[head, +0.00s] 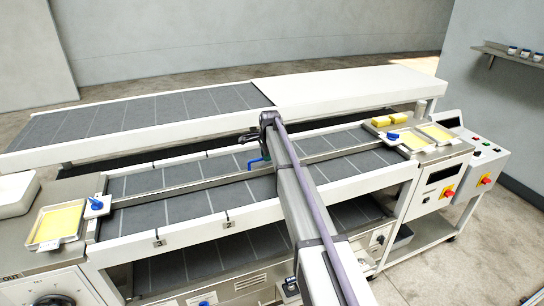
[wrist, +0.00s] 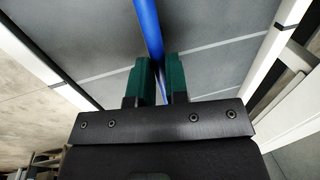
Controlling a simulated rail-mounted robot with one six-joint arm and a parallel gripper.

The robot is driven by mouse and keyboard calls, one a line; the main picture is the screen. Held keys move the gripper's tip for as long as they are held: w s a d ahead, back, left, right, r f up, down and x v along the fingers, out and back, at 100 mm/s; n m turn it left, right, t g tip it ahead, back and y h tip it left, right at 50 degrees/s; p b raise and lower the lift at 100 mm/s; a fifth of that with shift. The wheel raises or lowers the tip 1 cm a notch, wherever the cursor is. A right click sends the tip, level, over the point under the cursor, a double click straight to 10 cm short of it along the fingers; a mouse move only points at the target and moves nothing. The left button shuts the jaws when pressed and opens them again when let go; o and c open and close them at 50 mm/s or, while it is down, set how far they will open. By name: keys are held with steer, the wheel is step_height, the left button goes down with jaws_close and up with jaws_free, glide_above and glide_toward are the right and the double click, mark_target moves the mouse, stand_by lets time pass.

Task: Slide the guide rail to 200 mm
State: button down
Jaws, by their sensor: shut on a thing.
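The guide rail (head: 195,186) is a long grey bar lying along the dark conveyor belt (head: 200,205), between its white side frames. A blue handle (head: 258,164) stands near the middle of the rail. My gripper (head: 250,140) is at this handle, with the arm reaching across the near half of the belt. In the wrist view, the green fingers of my gripper (wrist: 160,75) are shut on the blue handle (wrist: 148,25), which runs up between them. The contact itself is partly hidden behind the fingers. The position in millimetres cannot be read.
White plates with blue knobs sit at the left (head: 96,204) and right (head: 393,137). Yellow-filled trays stand at the left (head: 60,226) and right (head: 435,132). Small numbered tags (head: 228,224) mark the near frame. A second conveyor (head: 140,112) stands behind. A control panel (head: 485,150) is at the right.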

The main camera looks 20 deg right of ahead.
steer(key=c, duration=1.1)
jaws_free()
steer(key=shift+w+d, duration=0.1)
steer(key=shift+w, duration=0.2)
steer(key=shift+s+r, duration=0.1)
steer(key=r+p, duration=0.3)
steer(key=s+r+p, duration=0.1)
steer(key=r+p, duration=0.3)
steer(key=s+r+p, duration=0.1)
steer(key=r+p, duration=0.2)
steer(key=shift+r+p, duration=0.25)
steer(key=shift+p, duration=0.05)
